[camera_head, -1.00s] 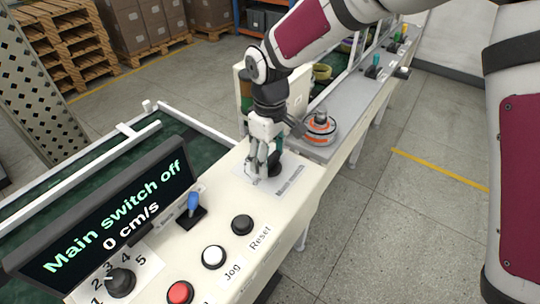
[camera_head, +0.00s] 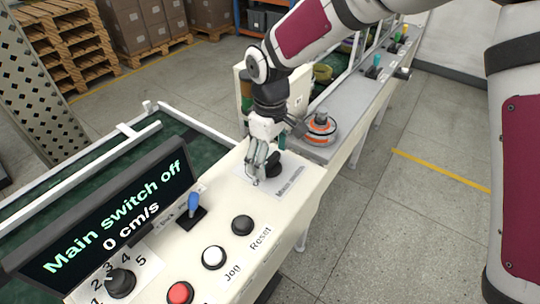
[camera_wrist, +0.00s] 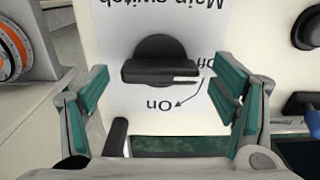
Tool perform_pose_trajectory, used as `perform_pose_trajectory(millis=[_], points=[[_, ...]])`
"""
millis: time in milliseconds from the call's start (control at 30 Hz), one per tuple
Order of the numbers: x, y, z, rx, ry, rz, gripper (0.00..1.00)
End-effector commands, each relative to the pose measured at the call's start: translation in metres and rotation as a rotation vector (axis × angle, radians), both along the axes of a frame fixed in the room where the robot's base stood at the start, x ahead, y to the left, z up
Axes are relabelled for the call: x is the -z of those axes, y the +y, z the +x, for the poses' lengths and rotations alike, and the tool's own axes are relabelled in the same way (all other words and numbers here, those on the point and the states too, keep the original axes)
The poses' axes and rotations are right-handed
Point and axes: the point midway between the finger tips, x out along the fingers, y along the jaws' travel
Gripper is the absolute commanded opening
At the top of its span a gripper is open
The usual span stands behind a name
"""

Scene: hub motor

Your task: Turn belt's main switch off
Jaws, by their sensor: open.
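The main switch (camera_wrist: 158,62) is a black rotary knob on a white label with "Off" and "On" marks. In the wrist view its handle lies crosswise and its white line points to the "Off" mark. In the head view the knob (camera_head: 272,164) is partly hidden by my gripper (camera_head: 260,172). The display (camera_head: 110,222) reads "Main switch off" and "0 cm/s".
The panel also bears a blue-handled lever (camera_head: 193,205), a black button (camera_head: 242,224), a white button (camera_head: 215,257), a red button (camera_head: 180,292) and a speed dial (camera_head: 120,282). An orange-and-grey motor part (camera_head: 319,128) stands on the grey surface behind the panel.

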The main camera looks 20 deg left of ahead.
Motion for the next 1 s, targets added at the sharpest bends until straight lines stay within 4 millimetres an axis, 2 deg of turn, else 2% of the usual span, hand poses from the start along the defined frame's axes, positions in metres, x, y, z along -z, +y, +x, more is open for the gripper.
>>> perform_pose_trajectory(millis=[167, 400, 600, 800, 1000], points=[[-0.02, 0.0, 0.001, 0.001, -0.005, 0.003, 0.8], [-0.069, 0.0, 0.001, 0.001, -0.004, 0.003, 0.8], [-0.102, 0.001, 0.001, 0.0, -0.004, 0.002, 0.8], [-0.117, 0.0, 0.0, -0.001, 0.0, 0.001, 0.8], [-0.119, 0.0, 0.0, -0.001, 0.0, 0.001, 0.8]])
